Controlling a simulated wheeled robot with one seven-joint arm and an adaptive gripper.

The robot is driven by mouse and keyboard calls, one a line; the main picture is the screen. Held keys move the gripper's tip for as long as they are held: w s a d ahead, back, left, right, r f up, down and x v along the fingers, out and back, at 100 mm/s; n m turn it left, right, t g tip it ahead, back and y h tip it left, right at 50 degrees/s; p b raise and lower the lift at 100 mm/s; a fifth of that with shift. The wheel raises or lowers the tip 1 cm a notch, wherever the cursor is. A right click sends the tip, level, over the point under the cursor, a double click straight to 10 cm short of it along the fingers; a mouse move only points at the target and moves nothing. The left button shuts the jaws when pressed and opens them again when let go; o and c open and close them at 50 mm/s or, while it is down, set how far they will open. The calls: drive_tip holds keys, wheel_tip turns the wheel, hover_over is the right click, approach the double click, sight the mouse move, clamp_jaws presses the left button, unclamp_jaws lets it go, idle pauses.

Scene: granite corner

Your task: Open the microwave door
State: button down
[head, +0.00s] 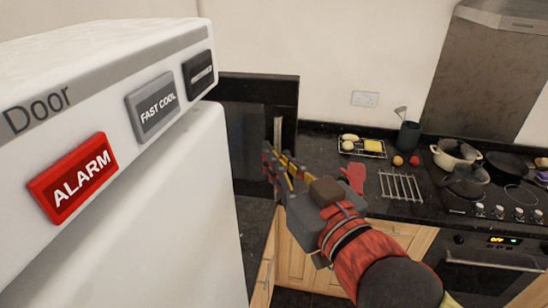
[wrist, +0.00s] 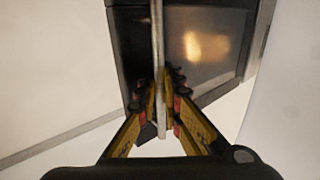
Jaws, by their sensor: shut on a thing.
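The microwave (head: 250,120) is a dark box at the back, left of centre in the head view, partly hidden by the white fridge. Its upright metal handle (head: 278,132) stands at the right part of its front. In the wrist view the handle (wrist: 158,40) runs down the middle, in front of the dark glossy door (wrist: 215,50) with a bright reflection. My gripper (wrist: 158,88) has one yellow finger on each side of the handle and is shut on it. In the head view my gripper (head: 274,166) is at the handle's lower part. I cannot tell whether the door is slightly ajar.
The white fridge (head: 150,210) fills the left side, close to the microwave. On the dark counter to the right are a wire rack (head: 401,186), a red mitt (head: 354,177), a tray with food (head: 362,147), a dark pot (head: 408,137) and a hob with pans (head: 462,155).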

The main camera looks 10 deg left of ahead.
drive_tip(key=shift+r, duration=0.1)
drive_tip(key=c, duration=2.2)
unclamp_jaws()
drive_tip(key=shift+d, duration=0.3)
drive_tip(key=shift+o, duration=1.2)
drive_tip(key=shift+a, duration=0.1)
drive_tip(key=v, duration=1.2)
